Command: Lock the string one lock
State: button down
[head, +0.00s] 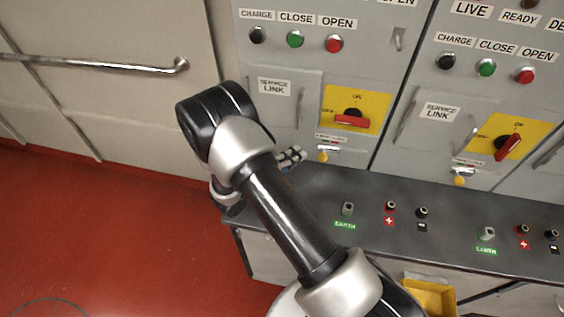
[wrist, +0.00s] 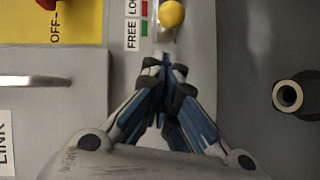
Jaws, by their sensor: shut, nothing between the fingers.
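The lock on the left panel has a yellow knob (head: 322,156) under a small label strip. In the wrist view the yellow knob (wrist: 171,14) is at the top edge, beside a red mark and the letters LO; FREE and a green mark (wrist: 144,29) are lower. The view cuts off the lock, so I cannot tell its exact setting. My gripper (head: 301,155) is just left of the knob in the head view. In the wrist view its fingertips (wrist: 166,68) are together and empty, a little short of the knob, with no contact visible.
A red switch handle (head: 352,121) on a yellow plate is above the lock. A service link door handle (head: 301,115) stands out at left. The grey ledge (head: 320,190) below carries an earth socket (head: 347,208) and terminals. A similar panel with its own yellow knob (head: 459,181) is at right.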

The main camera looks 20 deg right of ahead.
aim_at(319, 155)
jog(key=shift+s+d+f, duration=0.15)
jog(key=shift+s+d, duration=0.2)
jog(key=shift+d, duration=0.35)
jog(key=shift+s+d+f, duration=0.15)
jog(key=shift+s+d, duration=0.15)
jog(key=shift+d, duration=0.35)
jog(key=s+d, duration=0.1)
jog(key=s+d+b, duration=0.1)
jog(key=d, duration=0.1)
jog(key=shift+s, duration=0.1)
jog(key=shift+w+a, duration=0.35)
jog(key=w+v, duration=0.2)
jog(key=v, duration=1)
jog(key=shift+a+r, duration=0.2)
jog(key=shift+a, duration=0.4)
jog(key=shift+s, duration=0.1)
